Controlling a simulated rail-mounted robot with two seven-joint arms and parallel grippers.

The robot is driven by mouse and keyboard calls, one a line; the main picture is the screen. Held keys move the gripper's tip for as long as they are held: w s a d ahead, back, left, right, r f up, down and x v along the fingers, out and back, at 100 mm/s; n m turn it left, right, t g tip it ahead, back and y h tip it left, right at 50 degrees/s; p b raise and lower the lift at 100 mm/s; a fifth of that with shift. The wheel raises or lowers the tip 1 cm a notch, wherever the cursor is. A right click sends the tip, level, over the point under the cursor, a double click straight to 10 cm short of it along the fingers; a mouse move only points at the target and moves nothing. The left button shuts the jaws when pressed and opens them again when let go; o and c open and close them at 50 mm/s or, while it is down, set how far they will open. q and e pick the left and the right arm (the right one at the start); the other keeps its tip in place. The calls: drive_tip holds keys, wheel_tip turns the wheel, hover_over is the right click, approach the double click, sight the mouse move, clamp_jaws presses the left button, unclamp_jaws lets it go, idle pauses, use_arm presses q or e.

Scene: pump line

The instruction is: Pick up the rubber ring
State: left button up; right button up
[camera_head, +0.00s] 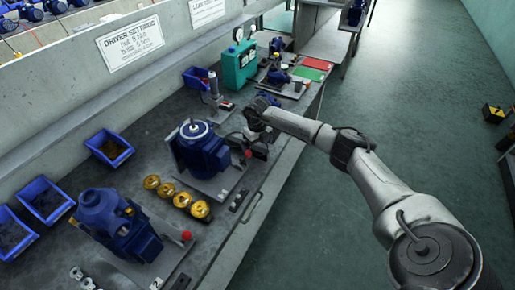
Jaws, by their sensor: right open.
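I cannot make out the rubber ring for certain in the head view; it may be too small or hidden behind my right gripper. My right gripper (254,138) points down over the workbench, just right of the middle blue pump unit (203,152). It is small and dark in the picture. It is open, and I see nothing held in it. Its fingertips are hard to tell from the dark parts behind them. My left gripper is not in view.
A front blue pump unit (118,222) and several brass parts (182,199) stand on the bench. Blue bins (108,148) line the wall side. A teal box (240,66), a red mat (316,63) and a green mat (307,74) lie farther back. The floor at right is mostly clear.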

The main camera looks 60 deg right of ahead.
drive_tip(key=shift+f, duration=0.25)
drive_tip(key=shift+c, duration=0.2)
drive_tip(key=c, duration=0.7)
